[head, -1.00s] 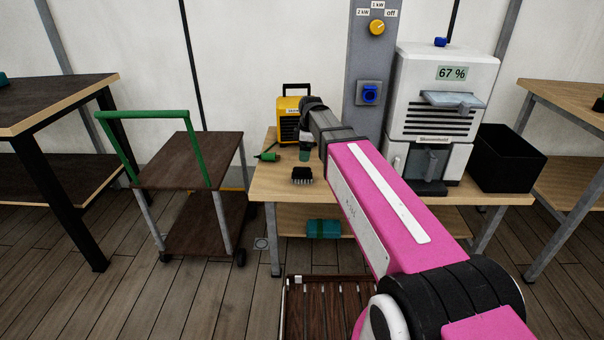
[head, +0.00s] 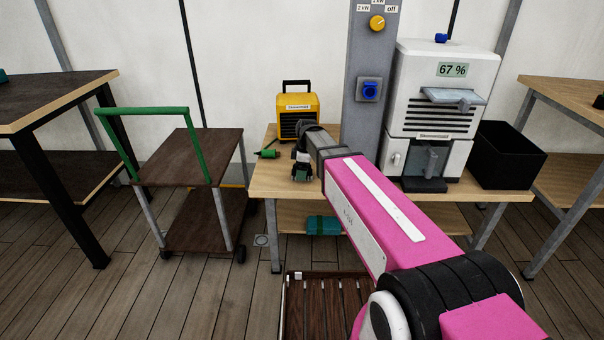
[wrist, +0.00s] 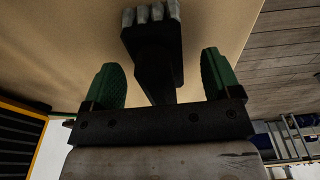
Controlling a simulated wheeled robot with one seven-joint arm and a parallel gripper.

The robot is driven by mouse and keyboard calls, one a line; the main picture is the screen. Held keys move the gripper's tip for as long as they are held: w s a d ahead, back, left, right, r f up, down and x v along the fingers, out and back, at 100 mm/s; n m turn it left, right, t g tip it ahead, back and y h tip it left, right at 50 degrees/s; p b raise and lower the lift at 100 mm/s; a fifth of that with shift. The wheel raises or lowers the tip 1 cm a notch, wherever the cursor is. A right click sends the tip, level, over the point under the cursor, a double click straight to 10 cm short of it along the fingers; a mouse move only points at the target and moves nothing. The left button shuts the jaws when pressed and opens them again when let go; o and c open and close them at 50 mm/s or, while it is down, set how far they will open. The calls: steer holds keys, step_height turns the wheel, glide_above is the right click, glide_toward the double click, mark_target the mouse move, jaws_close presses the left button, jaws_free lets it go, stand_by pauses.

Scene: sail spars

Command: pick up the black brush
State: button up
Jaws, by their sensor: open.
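The black brush (wrist: 152,52) shows in the wrist view as a dark block with pale grey bristles at the top of the picture. Its narrower part reaches down between the two green fingers of my gripper (wrist: 162,80). The fingers are apart, one on each side, with a visible gap to the brush. In the head view my gripper (head: 302,168) is low over the front left part of the wooden bench (head: 262,185). There it covers the brush's place, and I cannot make the brush out clearly.
A yellow heater (head: 298,108) stands behind my gripper, and a green-handled tool (head: 266,154) lies to its left. A grey post (head: 369,60), a white machine (head: 440,100) and a black bin (head: 507,156) are to the right. A green-railed cart (head: 180,160) stands left of the bench.

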steer(key=shift+f, duration=0.25)
steer(key=c, duration=1.1)
steer(key=shift+r, duration=0.1)
steer(key=shift+r, duration=0.55)
steer(key=r, duration=0.2)
steer(key=s+a+r, duration=0.1)
steer(key=shift+r, duration=0.3)
steer(key=s+a+r, duration=0.6)
steer(key=s+a, duration=0.1)
steer(key=d+r+m, duration=0.2)
steer(key=d+m, duration=0.4)
steer(key=d, duration=0.3)
steer(key=d+r+m+t+h, duration=0.1)
steer(key=d+r+m, duration=0.1)
steer(key=d+m, duration=0.3)
steer(key=d+r+m, duration=0.3)
steer(key=d+m, duration=0.3)
steer(key=d, duration=0.7)
steer(key=shift+s+d+r+m, duration=0.1)
steer(key=shift+s+d+m, duration=0.05)
steer(key=shift+m, duration=0.15)
